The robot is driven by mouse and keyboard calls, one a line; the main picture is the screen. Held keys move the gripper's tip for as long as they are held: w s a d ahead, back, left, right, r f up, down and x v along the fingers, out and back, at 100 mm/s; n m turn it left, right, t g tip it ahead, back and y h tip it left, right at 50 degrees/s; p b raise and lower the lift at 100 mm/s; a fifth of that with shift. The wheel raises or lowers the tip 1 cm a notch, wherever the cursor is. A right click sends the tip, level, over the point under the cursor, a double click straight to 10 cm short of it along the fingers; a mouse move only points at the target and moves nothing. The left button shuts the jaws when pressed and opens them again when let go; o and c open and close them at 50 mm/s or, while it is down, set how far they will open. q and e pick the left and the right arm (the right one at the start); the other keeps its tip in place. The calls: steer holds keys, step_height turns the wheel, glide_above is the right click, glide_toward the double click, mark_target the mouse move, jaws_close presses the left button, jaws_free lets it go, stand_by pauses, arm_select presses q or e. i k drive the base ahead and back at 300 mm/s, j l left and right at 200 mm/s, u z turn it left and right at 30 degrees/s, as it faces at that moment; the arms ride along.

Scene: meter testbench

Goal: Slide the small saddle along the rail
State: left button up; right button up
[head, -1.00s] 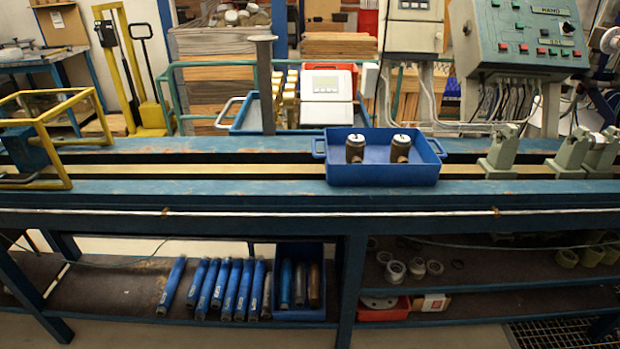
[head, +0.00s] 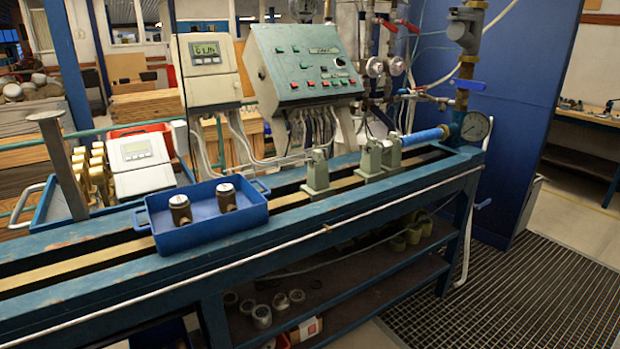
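Grey-green saddles stand on the bench's rail in the head view. One saddle (head: 317,174) stands alone, upright, right of the blue tray. A second saddle (head: 370,160) and a third saddle (head: 392,153) stand close together farther right. I cannot tell for certain which of them is the small saddle. The rail (head: 85,262) is a yellowish strip running along the slot between the blue bench beams, from lower left to upper right. Neither of my grippers shows in the view.
A blue tray (head: 176,240) with two brass meters (head: 180,209) sits across the bench left of the lone saddle. A blue cylinder (head: 424,137) and a pressure gauge (head: 475,127) are at the far right end. A control panel (head: 305,65) stands behind. Floor grating (head: 540,300) lies at right.

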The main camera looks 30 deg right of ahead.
mark_target(318, 186)
steer(key=i+l+u, duration=0.1)
steer(key=l+u, duration=0.15)
steer(key=l, duration=0.5)
steer(key=l+u, duration=0.2)
steer(key=l, duration=0.6)
steer(key=l+u, duration=0.25)
steer(key=l, duration=0.5)
steer(key=k+l+u, duration=0.25)
steer(key=l, duration=0.55)
steer(key=i, duration=0.1)
